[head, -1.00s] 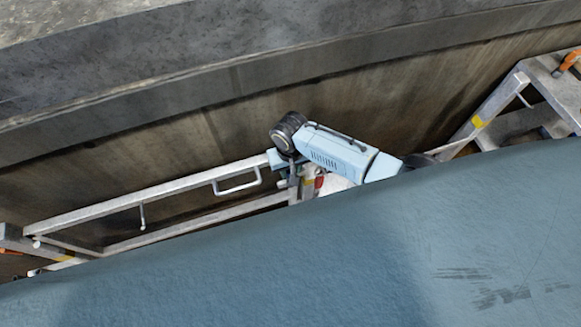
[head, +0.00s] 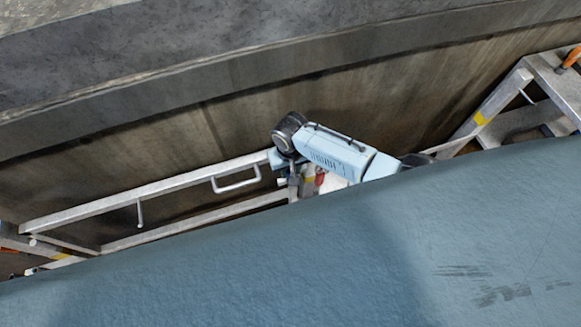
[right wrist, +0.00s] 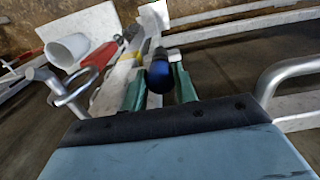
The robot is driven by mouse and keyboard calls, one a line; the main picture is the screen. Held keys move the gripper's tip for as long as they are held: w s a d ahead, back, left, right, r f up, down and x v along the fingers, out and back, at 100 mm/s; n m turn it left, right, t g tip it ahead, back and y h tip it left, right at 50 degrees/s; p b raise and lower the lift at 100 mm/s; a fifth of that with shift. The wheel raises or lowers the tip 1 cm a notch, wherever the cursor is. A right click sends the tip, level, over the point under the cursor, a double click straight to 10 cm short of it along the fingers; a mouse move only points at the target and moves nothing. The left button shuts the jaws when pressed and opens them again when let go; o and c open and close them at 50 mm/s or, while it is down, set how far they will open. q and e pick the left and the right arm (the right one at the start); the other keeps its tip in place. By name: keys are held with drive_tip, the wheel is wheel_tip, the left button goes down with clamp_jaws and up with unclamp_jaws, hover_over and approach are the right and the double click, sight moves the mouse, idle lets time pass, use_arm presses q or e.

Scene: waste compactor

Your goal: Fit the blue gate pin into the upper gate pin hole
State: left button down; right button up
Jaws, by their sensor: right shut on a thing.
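A white bracket (right wrist: 154,17) stands just beyond the fingers. The upper gate pin hole cannot be made out. In the head view my light blue right wrist is at the right end of a pale metal gate (head: 150,194), and its fingers are hidden. My left gripper is not in view.
A white cup (right wrist: 68,49) and a red part (right wrist: 99,57) are left of the fingers. A bent metal handle (right wrist: 286,78) is on the right.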

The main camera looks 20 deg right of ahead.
drive_tip(key=shift+f+b, duration=0.45)
drive_tip(key=shift+f, duration=0.25)
drive_tip(key=o, duration=1)
drive_tip(key=shift+o, duration=0.2)
drive_tip(key=shift+r, duration=0.15)
drive_tip(key=shift+c, duration=0.4)
wheel_tip(320, 180, up, 7)
drive_tip(key=p, duration=0.7)
drive_tip(key=shift+p, duration=0.4)
